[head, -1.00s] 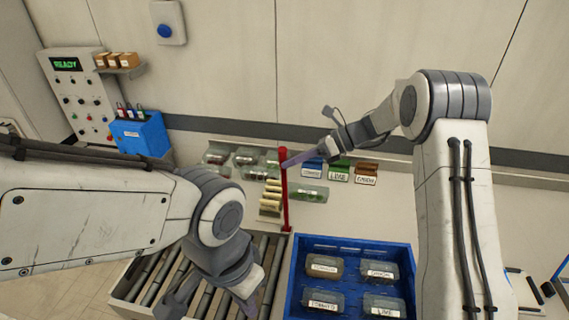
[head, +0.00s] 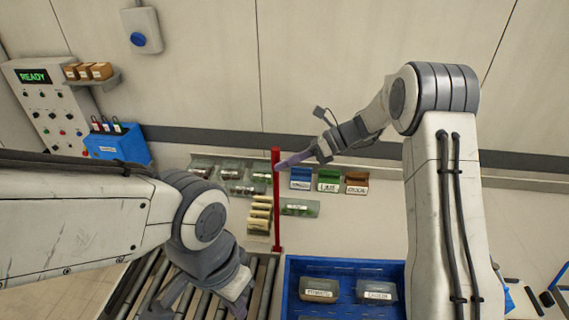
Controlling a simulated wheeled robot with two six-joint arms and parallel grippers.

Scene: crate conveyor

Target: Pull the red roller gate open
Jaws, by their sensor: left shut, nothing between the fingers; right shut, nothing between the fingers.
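The red roller gate (head: 276,200) shows as an upright red bar at the right end of the roller conveyor (head: 140,290), beside the blue crate. My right gripper (head: 280,164) is shut, with its fingertips at the upper part of the red bar; I cannot tell if they touch it. My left gripper (head: 205,305) is shut and empty, low over the rollers and pointing down. Its arm hides part of the conveyor.
A blue crate (head: 345,266) with labelled packs stands right of the gate. Several packs and small coloured bins (head: 329,180) lie along the back of the counter. A control panel (head: 50,105) reading READY and a blue box (head: 120,146) stand at the left.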

